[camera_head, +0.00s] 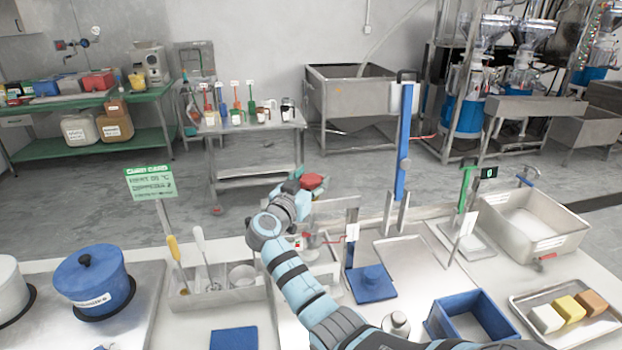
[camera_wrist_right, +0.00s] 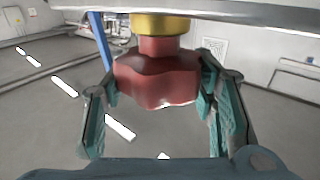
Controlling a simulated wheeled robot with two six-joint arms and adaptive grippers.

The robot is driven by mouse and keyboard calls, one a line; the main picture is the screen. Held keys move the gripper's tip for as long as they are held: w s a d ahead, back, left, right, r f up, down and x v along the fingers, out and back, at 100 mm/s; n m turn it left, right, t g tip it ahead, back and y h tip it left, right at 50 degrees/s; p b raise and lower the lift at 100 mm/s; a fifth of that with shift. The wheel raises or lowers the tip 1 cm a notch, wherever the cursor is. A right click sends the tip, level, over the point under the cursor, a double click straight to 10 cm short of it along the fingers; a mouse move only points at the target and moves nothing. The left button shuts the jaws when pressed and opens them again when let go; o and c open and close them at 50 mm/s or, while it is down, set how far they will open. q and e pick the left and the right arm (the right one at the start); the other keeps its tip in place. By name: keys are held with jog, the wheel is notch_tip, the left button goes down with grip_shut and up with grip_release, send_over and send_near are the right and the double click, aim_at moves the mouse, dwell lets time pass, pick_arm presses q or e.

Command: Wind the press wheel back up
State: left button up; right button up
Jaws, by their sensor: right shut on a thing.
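A red lobed wheel (camera_head: 312,181) shows near the middle of the head view, at the end of my right arm. In the right wrist view the red wheel (camera_wrist_right: 157,78) sits between the fingers, joined to a brass-coloured collar (camera_wrist_right: 160,24). My right gripper (camera_head: 305,186) is shut on this wheel, with a green-padded finger on each side in the wrist view. My forearm and wrist hide part of the stand below the wheel. My left gripper is in neither view.
A tall blue post (camera_head: 404,145) stands right of the gripper, with a blue block (camera_head: 372,284) nearer. A grey caddy (camera_head: 215,299) with utensils and a blue lidded pot (camera_head: 95,280) stand left. A blue bin (camera_head: 440,324) and a steel basin (camera_head: 576,236) are right.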

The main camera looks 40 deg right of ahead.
aim_at(311, 178)
jog(key=n+t+y+p, duration=0.2)
jog(key=n+t+y, duration=0.1)
jog(key=t, duration=0.1)
jog(key=shift+s+r+n+t, duration=0.1)
jog(key=shift+n+t, duration=0.3)
jog(key=n+t+y+p, duration=0.1)
jog(key=n+t+y, duration=0.1)
jog(key=y, duration=0.1)
jog(key=n+t+y, duration=0.2)
jog(key=n+y, duration=0.1)
jog(key=shift+y+p, duration=0.3)
jog(key=shift+p, duration=0.05)
jog(key=shift+n+t+y+p, duration=0.5)
jog(key=shift+n+y+p, duration=0.15)
jog(key=shift+y, duration=0.45)
jog(key=shift+n+t+y+p, duration=0.3)
jog(key=shift+n+y+p, duration=0.35)
jog(key=shift+y+p, duration=0.3)
jog(key=o, duration=1.2)
notch_tip(311, 178, up, 10)
jog(key=shift+f, duration=0.1)
